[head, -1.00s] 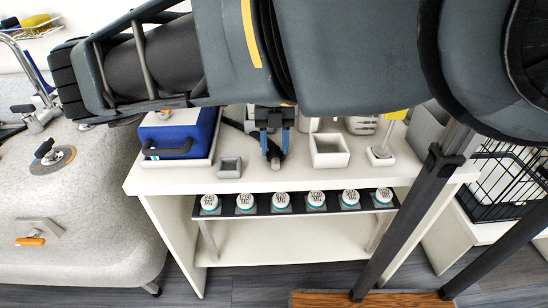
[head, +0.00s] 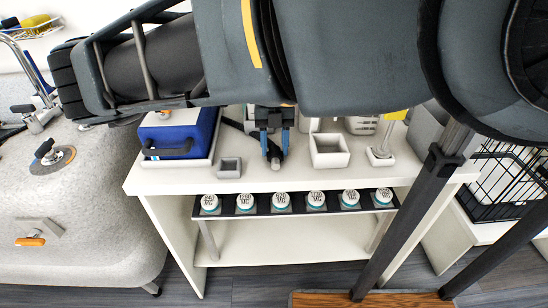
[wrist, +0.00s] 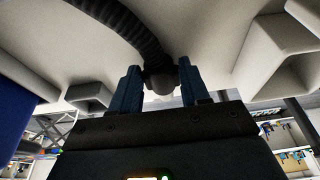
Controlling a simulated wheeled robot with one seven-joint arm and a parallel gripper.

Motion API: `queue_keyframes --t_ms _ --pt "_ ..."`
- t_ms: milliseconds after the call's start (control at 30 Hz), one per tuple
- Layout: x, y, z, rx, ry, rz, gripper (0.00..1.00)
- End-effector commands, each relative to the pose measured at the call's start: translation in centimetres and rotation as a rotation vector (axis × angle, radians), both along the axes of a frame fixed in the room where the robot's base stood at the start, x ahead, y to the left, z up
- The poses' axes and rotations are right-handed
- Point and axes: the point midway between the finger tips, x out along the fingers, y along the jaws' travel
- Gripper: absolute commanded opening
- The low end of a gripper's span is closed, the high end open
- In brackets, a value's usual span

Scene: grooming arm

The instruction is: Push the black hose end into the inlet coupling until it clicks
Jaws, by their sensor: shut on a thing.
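My gripper (head: 275,147) is over the front part of the white counter, its two blue fingers pointing down. It is shut on the black hose end (head: 275,160), which shows a grey tip between the fingers. In the wrist view the fingers (wrist: 160,72) stand either side of the grey-tipped hose end (wrist: 160,82). The ribbed black hose (wrist: 125,22) curves away to the upper left. I cannot make out for certain which fitting is the inlet coupling. My arm hides much of the back of the counter.
A shelf below holds several white-lidded jars. At the left, a grey tub (head: 95,215) bears a round disc with a black handle (head: 45,150) and an orange-handled fitting (head: 30,241).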

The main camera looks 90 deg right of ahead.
Motion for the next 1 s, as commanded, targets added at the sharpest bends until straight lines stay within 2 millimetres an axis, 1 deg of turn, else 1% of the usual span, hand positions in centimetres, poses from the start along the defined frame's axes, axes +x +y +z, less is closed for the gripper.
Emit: queue_keyframes --t_ms 267,1000 --pt "0.0 0.0 0.2 0.0 0.0 0.0 0.0" --pt "0.0 0.0 3.5 0.0 -0.001 0.0 0.0"
